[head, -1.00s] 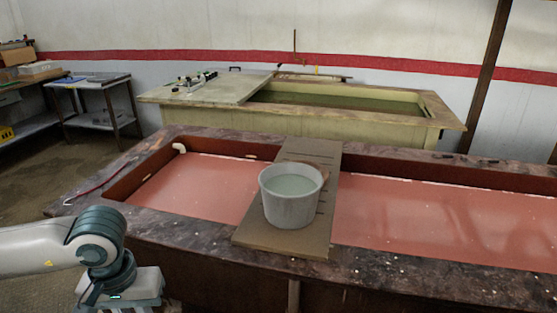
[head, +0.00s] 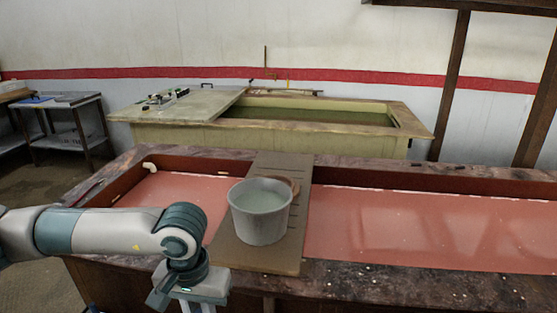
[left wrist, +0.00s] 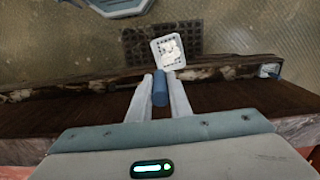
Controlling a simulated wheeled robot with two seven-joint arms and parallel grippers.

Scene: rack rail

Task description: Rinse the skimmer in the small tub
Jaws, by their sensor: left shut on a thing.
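The small tub (head: 259,212) is a pale grey bucket with water in it. It stands upright on a brown board (head: 240,252) laid across a long basin. The skimmer shows in the left wrist view, with a blue handle (left wrist: 160,90) and a white square head (left wrist: 168,51) that holds something whitish. My left gripper (left wrist: 161,84) is shut on the handle. My right gripper is in neither view.
The long basin (head: 400,232) has a red-pink floor and a dark, worn rim. A reddish-brown round thing shows partly behind the tub. A second, yellowish tank (head: 270,136) with greenish water stands behind. A metal table (head: 65,100) stands at the far left.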

